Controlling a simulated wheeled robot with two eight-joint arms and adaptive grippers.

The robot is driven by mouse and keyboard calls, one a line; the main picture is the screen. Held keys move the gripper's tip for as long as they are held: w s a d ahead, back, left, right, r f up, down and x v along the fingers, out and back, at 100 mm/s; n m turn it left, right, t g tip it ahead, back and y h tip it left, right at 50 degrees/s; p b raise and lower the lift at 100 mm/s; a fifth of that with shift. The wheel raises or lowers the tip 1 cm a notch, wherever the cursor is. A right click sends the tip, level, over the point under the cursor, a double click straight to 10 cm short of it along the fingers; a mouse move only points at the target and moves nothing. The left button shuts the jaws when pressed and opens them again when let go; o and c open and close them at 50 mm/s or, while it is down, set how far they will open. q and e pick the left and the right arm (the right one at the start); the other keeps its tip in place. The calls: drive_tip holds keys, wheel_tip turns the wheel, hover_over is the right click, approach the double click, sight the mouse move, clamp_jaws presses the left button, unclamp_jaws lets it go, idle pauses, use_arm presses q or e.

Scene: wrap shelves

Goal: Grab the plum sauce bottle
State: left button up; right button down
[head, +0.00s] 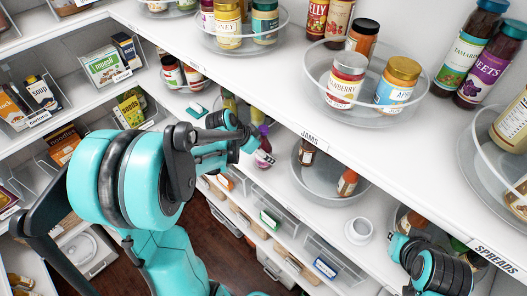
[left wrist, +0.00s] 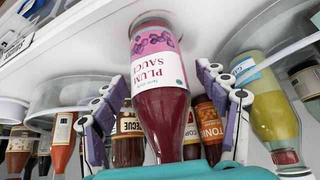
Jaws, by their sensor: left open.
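The plum sauce bottle (left wrist: 163,95) fills the middle of the left wrist view, with dark red-purple contents and a white and purple label that reads upside down there. My left gripper (left wrist: 163,88) is open, with one finger on each side of the bottle. A gap shows between the left finger and the glass; the right finger is closer, and I cannot tell if it touches. In the head view my left gripper (head: 262,150) is at the lower shelf, and the arm hides most of what is around it.
Other sauce bottles stand close behind, and a yellow-green bottle (left wrist: 270,112) stands to the right. In the head view a clear round bin (head: 325,188) with small jars is right of the gripper. The upper shelf (head: 300,130) overhangs.

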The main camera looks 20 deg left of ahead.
use_arm(q)
drive_tip(key=c, duration=1.6)
drive_tip(key=shift+r, duration=0.15)
